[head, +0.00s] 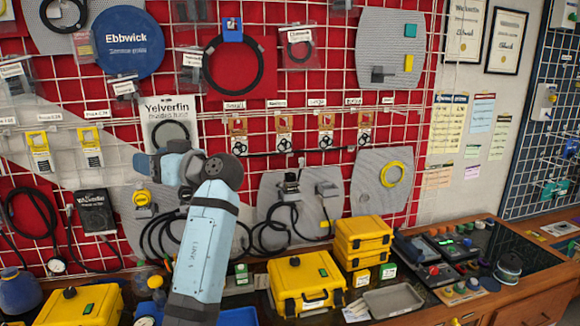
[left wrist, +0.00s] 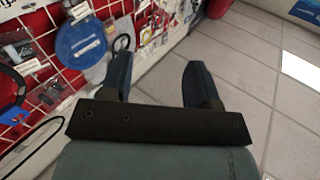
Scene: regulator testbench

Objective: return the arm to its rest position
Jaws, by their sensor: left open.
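My left arm (head: 205,245) is light blue and rises from the bottom of the head view in front of the wall grid. Its wrist bends to the left at the top, and my left gripper (head: 155,163) is seen small against the wall display. In the left wrist view my left gripper (left wrist: 158,80) is open. Its two dark blue fingers stand wide apart with nothing between them, only floor tiles and the display behind. My right gripper is in neither view.
A red pegboard with white grid (head: 330,180) carries hanging parts behind the arm. Yellow cases (head: 308,280) and a grey tray (head: 392,300) stand on the bench below. A round blue Ebbwick sign (head: 128,42) hangs upper left. Tiled floor (left wrist: 260,75) fills the wrist view's right side.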

